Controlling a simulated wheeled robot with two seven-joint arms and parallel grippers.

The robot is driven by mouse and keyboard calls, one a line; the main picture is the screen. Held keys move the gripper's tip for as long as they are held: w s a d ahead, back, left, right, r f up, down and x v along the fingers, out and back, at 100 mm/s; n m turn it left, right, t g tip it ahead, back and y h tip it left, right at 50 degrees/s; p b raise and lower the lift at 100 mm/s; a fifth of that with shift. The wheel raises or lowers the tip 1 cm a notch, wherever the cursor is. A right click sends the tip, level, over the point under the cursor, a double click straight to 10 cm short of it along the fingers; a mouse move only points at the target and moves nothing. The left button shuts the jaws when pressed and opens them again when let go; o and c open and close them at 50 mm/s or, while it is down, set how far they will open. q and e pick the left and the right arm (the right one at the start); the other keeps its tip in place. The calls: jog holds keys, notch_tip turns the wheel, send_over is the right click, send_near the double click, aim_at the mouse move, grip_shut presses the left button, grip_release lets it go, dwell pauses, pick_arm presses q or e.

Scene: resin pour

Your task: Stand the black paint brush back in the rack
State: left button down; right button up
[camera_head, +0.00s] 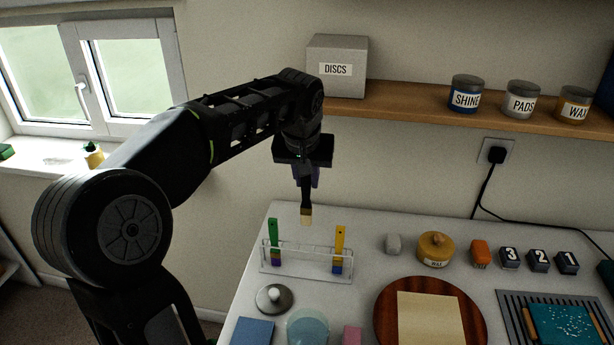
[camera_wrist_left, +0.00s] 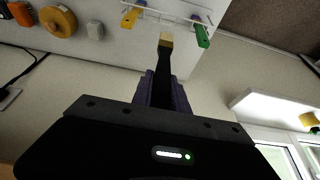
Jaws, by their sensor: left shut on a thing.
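My left gripper (camera_head: 308,175) is shut on the black paint brush (camera_head: 306,198) and holds it in the air, bristles down. The brush's pale bristle tip (camera_head: 306,217) hangs above and just behind the clear rack (camera_head: 305,262), apart from it. In the left wrist view the brush (camera_wrist_left: 165,65) sticks out from between the purple-grey fingers (camera_wrist_left: 163,92). The rack (camera_wrist_left: 165,17) shows at the top there. A green brush (camera_head: 273,238) stands in its left end and a yellow brush (camera_head: 340,245) in its right end. The rack's middle looks empty. My right gripper is not in view.
A metal lid (camera_head: 274,298), a clear cup (camera_head: 308,328) and a blue block (camera_head: 253,332) lie in front of the rack. A grey block (camera_head: 393,244) and a yellow round tin (camera_head: 436,250) stand to its right. A shelf (camera_head: 420,103) with a DISCS box (camera_head: 337,68) runs above.

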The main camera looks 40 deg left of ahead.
aim_at(307, 202)
pick_arm(q)
notch_tip(307, 202, down, 10)
jog(key=b, duration=0.7)
jog(key=shift+b, duration=0.4)
jog(key=shift+f+b, duration=1.9)
jog(key=shift+f, duration=0.55)
jog(key=c, duration=0.7)
grip_release()
jog(key=shift+r, duration=0.1)
jog(key=shift+r+p, duration=2.25)
jog(key=shift+r, duration=0.5)
jog(key=shift+r+p, duration=0.9)
jog(key=shift+r, duration=0.3)
